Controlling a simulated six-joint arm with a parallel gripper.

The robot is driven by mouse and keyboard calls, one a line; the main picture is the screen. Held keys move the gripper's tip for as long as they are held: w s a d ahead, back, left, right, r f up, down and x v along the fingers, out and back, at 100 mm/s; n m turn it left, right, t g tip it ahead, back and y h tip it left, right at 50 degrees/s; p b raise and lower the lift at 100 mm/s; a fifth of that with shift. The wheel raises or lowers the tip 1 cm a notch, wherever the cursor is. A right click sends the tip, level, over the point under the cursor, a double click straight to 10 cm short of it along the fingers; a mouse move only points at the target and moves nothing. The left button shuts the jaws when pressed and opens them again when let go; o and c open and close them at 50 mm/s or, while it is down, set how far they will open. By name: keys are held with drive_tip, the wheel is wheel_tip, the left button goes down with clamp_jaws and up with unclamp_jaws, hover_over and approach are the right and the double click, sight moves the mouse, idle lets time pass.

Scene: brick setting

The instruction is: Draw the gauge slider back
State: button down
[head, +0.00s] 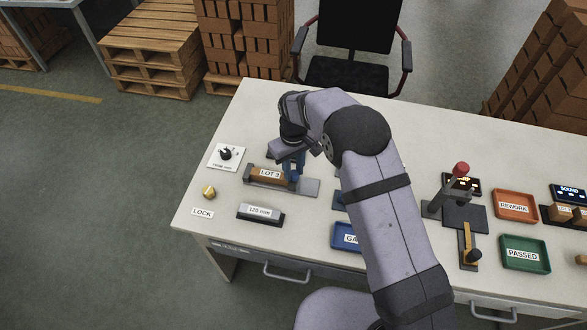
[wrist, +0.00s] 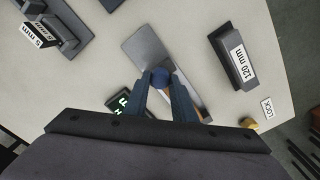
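The gauge is a long grey track (head: 308,187) on the left part of the table, with a brick labelled LOT 3 (head: 268,175) lying on it. In the wrist view its bare grey plate (wrist: 143,47) stretches away beyond my fingertips. A round blue knob (wrist: 160,77), seemingly the slider's, sits between my two finger tips. My gripper (head: 292,172) is low over the right end of the brick; it also shows in the wrist view (wrist: 161,85). The fingers flank the knob closely, but I cannot tell whether they grip it. They hide most of the brick in the wrist view.
A 120 mm block (head: 261,213) stands in front of the gauge, near a brass knob (head: 209,191) and the LOCK label (head: 202,213). A blue tray (head: 345,236) lies nearer the front. My arm hides the table's middle.

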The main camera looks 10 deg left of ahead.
sight(303, 185)
drive_tip(key=shift+d, duration=1.5)
drive_tip(key=c, duration=1.5)
unclamp_jaws()
drive_tip(key=shift+d, duration=0.1)
drive_tip(key=shift+o, duration=0.2)
wheel_tip(303, 185, up, 7)
drive_tip(key=b, duration=0.1)
drive_tip(key=shift+r+b, duration=0.2)
drive_tip(key=shift+b, duration=0.2)
